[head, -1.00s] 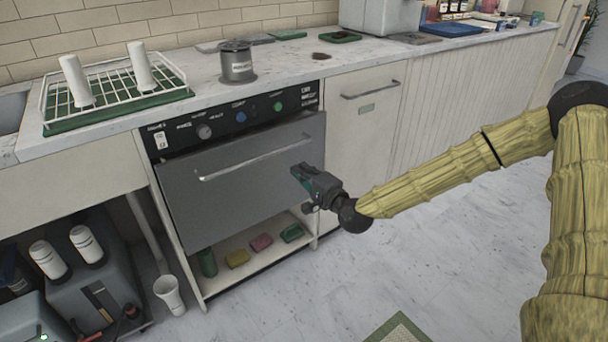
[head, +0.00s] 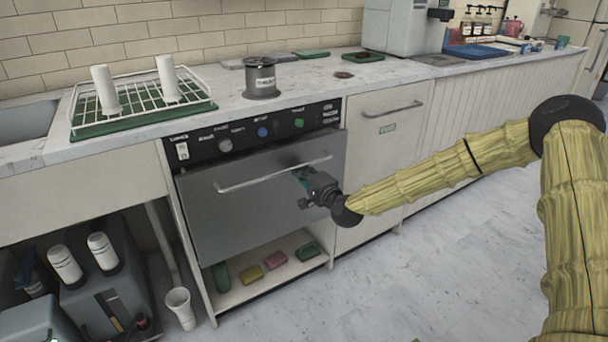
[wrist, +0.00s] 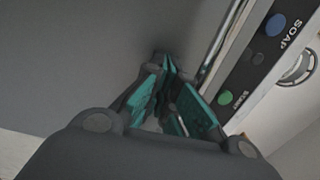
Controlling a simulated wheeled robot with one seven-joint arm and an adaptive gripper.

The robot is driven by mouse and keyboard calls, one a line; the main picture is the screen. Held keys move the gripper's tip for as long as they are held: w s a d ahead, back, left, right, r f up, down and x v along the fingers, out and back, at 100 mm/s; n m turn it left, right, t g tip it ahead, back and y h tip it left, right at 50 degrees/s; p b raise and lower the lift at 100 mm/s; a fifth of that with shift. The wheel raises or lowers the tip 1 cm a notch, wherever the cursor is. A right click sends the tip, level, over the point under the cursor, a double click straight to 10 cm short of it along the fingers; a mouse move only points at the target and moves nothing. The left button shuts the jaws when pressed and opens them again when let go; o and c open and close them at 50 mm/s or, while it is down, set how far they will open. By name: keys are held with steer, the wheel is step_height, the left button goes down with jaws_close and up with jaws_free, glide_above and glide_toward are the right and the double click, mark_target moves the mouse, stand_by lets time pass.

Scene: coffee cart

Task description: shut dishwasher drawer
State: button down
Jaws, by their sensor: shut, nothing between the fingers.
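The dishwasher drawer (head: 235,205) has a flat grey front with a long bar handle (head: 272,174). It sits below the black control panel (head: 255,134). A dark gap shows above its top edge, and the front stands out a little from the cabinet. My gripper (head: 301,177) is at the right part of the drawer front, just under the handle's right end. Its teal-padded fingers (wrist: 167,68) are shut and empty. In the wrist view the grey drawer front (wrist: 75,60) fills the left side, close to the fingertips. I cannot tell whether they touch it.
An open shelf (head: 262,285) below the drawer holds coloured sponges. A white cabinet (head: 378,165) stands to the right. The counter above bears a dish rack (head: 197,101) and a metal canister (head: 261,80). A white cup (head: 180,308) stands on the floor at left. Floor at right is clear.

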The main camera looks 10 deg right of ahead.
mark_target(294, 162)
steer(key=b+x, duration=0.1)
steer(key=x, duration=0.4)
steer(key=shift+b, duration=0.3)
steer(key=shift+w+r, duration=0.1)
steer(key=shift+r, duration=0.1)
